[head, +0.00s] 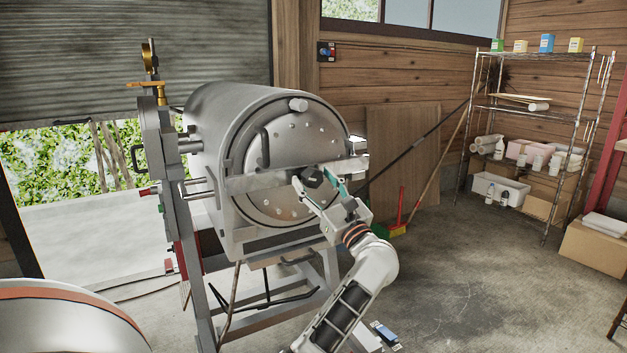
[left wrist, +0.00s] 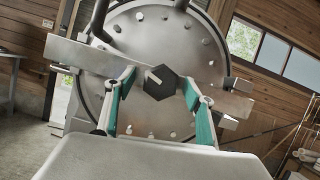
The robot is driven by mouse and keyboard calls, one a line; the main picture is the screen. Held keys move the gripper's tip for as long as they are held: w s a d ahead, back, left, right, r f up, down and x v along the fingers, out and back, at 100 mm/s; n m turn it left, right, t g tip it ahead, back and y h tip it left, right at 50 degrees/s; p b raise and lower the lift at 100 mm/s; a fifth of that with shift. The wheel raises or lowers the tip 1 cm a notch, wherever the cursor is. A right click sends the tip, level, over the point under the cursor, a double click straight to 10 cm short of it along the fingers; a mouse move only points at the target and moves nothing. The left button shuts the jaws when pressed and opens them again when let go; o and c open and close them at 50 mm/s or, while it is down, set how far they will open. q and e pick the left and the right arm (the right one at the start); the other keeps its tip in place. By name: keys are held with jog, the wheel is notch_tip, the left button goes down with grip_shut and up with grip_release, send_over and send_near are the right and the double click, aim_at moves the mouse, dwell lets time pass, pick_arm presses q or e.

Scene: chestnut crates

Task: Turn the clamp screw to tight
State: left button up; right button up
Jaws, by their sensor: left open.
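The clamp screw's knob (head: 312,176) is a dark hexagonal head at the middle of a flat metal bar (head: 262,182). The bar crosses the round door (head: 290,143) of a grey horizontal drum (head: 225,113). In the left wrist view the knob (left wrist: 160,82) bears a short pale line pointing to its upper left. My left gripper (head: 315,182) is open, its teal-padded fingers on either side of the knob. In the left wrist view gaps show between the knob and the fingers (left wrist: 158,84). My right gripper is not in view.
A wire shelf (head: 546,112) with boxes and bottles stands at the right. A broom (head: 398,229) leans behind.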

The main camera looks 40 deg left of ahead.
pick_arm(q)
jog(key=shift+w+a+r, duration=0.1)
jog(key=shift+a+r, duration=0.05)
jog(key=shift+a, duration=0.2)
